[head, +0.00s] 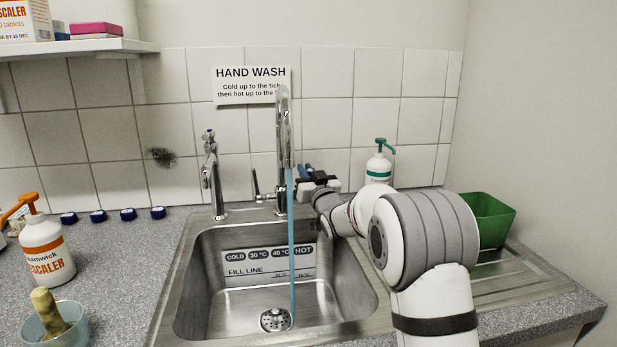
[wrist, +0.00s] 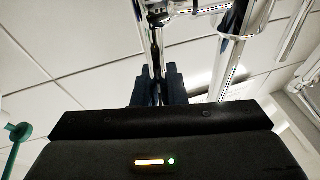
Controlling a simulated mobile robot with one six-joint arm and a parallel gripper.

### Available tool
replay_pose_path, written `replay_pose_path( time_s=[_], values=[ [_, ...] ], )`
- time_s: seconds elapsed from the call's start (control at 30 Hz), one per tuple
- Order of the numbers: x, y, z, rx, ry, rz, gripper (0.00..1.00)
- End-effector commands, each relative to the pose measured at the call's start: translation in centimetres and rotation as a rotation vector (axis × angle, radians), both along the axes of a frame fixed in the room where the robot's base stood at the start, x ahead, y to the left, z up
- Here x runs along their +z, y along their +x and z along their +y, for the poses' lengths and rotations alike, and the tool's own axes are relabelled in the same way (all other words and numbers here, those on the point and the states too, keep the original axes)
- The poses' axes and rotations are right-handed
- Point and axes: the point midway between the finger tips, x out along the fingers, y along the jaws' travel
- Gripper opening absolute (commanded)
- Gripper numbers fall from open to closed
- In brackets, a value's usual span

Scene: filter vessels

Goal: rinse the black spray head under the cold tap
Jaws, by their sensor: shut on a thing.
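My gripper (head: 303,172) is beside the right of the tall chrome tap (head: 284,140), behind the sink. In the wrist view its dark fingers (wrist: 159,84) are shut on a slim chrome lever (wrist: 151,50). The fingers hide the lever's end. A bluish stream of water (head: 291,250) runs from the tap's spout down to the drain. Another lever (head: 257,187) stands at the tap's left, apart from my gripper. I cannot make out a black spray head in either view.
The steel sink (head: 205,290) has a temperature and fill-line label (head: 268,263). A shorter tap (head: 212,175) stands left. A green-pump bottle (head: 378,166) and green tub (head: 490,220) are right. An orange-topped bottle (head: 46,255) and bowl (head: 70,331) are left, by several blue caps (head: 98,216).

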Motion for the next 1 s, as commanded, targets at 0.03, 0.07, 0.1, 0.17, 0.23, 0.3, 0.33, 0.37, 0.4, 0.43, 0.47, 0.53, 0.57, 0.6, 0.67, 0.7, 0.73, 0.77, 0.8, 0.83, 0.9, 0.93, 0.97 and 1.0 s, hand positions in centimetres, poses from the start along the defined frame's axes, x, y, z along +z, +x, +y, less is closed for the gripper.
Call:
replay_pose_path(
  time_s=[0.03, 0.07, 0.1, 0.17, 0.23, 0.3, 0.33, 0.37, 0.4, 0.43, 0.47, 0.53, 0.57, 0.6, 0.67, 0.7, 0.73, 0.77, 0.8, 0.83, 0.9, 0.93, 0.97, 1.0],
  values=[
    [0.1, 0.0, -0.1, -0.001, 0.001, -0.001, 0.00],
    [0.1, 0.0, -0.1, -0.001, 0.001, -0.001, 0.00],
    [0.1, 0.0, -0.1, -0.001, 0.001, -0.001, 0.00],
    [0.1, 0.0, -0.1, -0.001, 0.001, -0.001, 0.12],
    [0.1, 0.0, -0.1, -0.001, 0.000, 0.000, 0.18],
    [0.1, 0.0, -0.1, -0.001, 0.000, 0.000, 0.24],
    [0.1, 0.0, -0.1, -0.001, 0.000, 0.000, 0.26],
    [0.1, 0.0, 0.0, -0.001, 0.000, 0.000, 0.29],
    [0.1, 0.0, 0.0, -0.001, 0.000, 0.000, 0.32],
    [0.0, 0.0, 0.0, -0.001, 0.000, 0.001, 0.33],
    [0.0, 0.0, 0.0, -0.001, 0.000, 0.001, 0.33],
    [0.0, 0.0, 0.0, 0.000, 0.000, 0.001, 0.33],
    [0.0, 0.0, 0.0, 0.000, 0.000, 0.001, 0.33],
    [0.0, 0.0, 0.0, 0.000, 0.000, 0.001, 0.33],
    [0.0, -0.1, 0.0, 0.000, 0.000, 0.001, 0.33],
    [-0.1, -0.2, -0.1, 0.000, 0.000, 0.001, 0.33],
    [-0.1, -0.4, -0.2, -0.001, -0.001, 0.002, 0.33],
    [-0.1, -0.6, -0.3, -0.001, 0.000, 0.001, 0.33],
    [-0.3, -1.0, -0.5, -0.001, -0.001, 0.002, 0.33],
    [-0.4, -1.3, -0.7, -0.001, -0.001, 0.003, 0.33],
    [-0.7, -2.3, -1.1, -0.002, -0.001, 0.002, 0.33],
    [-0.8, -2.7, -1.3, -0.002, -0.002, 0.003, 0.33],
    [-1.0, -3.2, -1.5, -0.002, -0.001, 0.002, 0.33],
    [-1.2, -3.8, -1.7, -0.002, -0.001, 0.002, 0.33]
  ],
)
